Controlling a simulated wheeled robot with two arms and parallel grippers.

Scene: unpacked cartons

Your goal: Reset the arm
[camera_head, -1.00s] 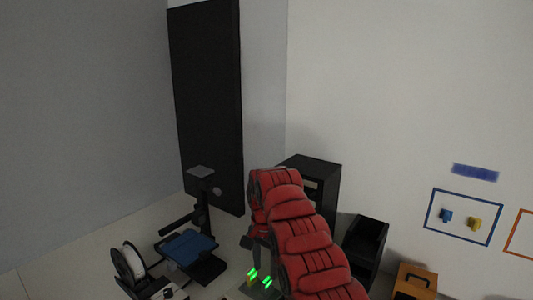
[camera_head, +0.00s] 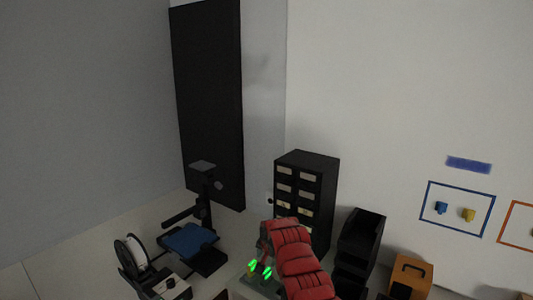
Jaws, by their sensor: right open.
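My right arm is clad in red padded segments and comes up from the bottom centre of the head view. Its gripper (camera_head: 260,258) is at the arm's far end, low over the table, beside bright green marks (camera_head: 267,272). The gripper is small and partly hidden by the arm; I see nothing held in it. The jaws are open. My left arm and left gripper are not in view.
A black drawer cabinet (camera_head: 317,164) stands just behind the right arm. Black stacked bins (camera_head: 362,235) and an orange case (camera_head: 410,275) are to the right. A 3D printer with a blue bed (camera_head: 188,240) and a white spool (camera_head: 134,252) stand left.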

